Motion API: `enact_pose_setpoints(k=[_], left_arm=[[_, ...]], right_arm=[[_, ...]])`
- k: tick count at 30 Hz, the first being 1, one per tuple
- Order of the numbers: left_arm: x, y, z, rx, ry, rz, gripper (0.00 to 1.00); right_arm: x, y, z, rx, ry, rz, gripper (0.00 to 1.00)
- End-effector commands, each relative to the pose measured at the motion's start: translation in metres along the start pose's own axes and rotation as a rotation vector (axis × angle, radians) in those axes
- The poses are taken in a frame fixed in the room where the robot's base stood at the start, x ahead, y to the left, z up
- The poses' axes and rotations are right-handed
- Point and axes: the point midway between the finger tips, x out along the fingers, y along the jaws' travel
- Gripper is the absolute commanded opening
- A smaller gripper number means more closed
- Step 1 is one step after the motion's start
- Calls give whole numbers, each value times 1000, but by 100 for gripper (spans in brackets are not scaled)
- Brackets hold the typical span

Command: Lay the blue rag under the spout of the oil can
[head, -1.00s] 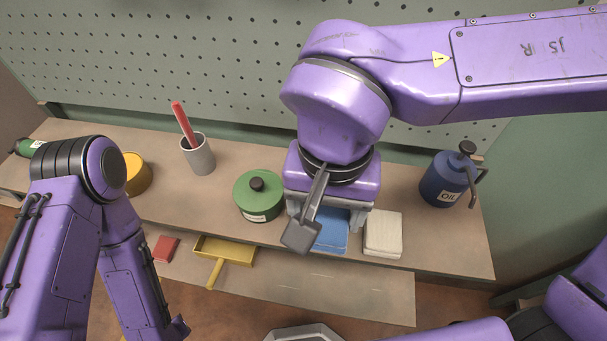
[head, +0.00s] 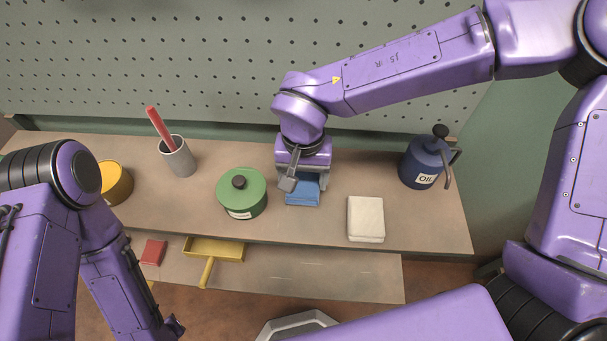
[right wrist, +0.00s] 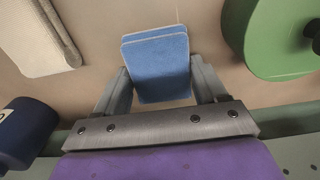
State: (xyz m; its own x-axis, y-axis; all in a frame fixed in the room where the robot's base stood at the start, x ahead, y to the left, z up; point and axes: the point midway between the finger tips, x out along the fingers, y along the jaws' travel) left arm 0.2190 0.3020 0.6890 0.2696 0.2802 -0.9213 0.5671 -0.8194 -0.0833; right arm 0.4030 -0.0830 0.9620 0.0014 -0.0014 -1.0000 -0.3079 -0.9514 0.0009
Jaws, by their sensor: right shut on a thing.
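The blue rag (head: 303,192), a folded pad, is between the fingers of my right gripper (head: 299,184), right of the green pot. The right wrist view shows the rag (right wrist: 157,62) pinched at its sides by both fingers of the gripper (right wrist: 160,78). How far it is above the bench is hard to tell. The blue oil can (head: 420,164), labelled OIL, stands upright at the right end of the bench; part of it shows in the right wrist view (right wrist: 22,130). My left arm is at the left, with its gripper out of view.
A white folded cloth (head: 366,218) lies between the rag and the can. The green lidded pot (head: 242,196) is close left of the rag. A grey cup (head: 180,160) with a red-handled tool and a yellow tin (head: 116,184) are farther left. A pegboard (head: 220,60) stands behind.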

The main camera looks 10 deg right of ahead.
Motion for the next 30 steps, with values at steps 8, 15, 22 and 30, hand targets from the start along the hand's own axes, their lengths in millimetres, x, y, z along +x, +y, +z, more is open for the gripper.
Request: enact_pose_setpoints(k=[8, 15, 22, 30], left_arm=[[-1, 0, 0, 0, 0, 0, 43], [-1, 0, 0, 0, 0, 0, 43], [-2, 0, -1, 0, 0, 0, 43], [-4, 0, -2, 0, 0, 0, 43]], right_arm=[[3, 0, 0, 2, -1, 0, 97], [3, 0, 0, 1, -1, 0, 97], [-27, -1, -1, 2, 3, -4, 97], [-95, 0, 0, 2, 1, -4, 97]])
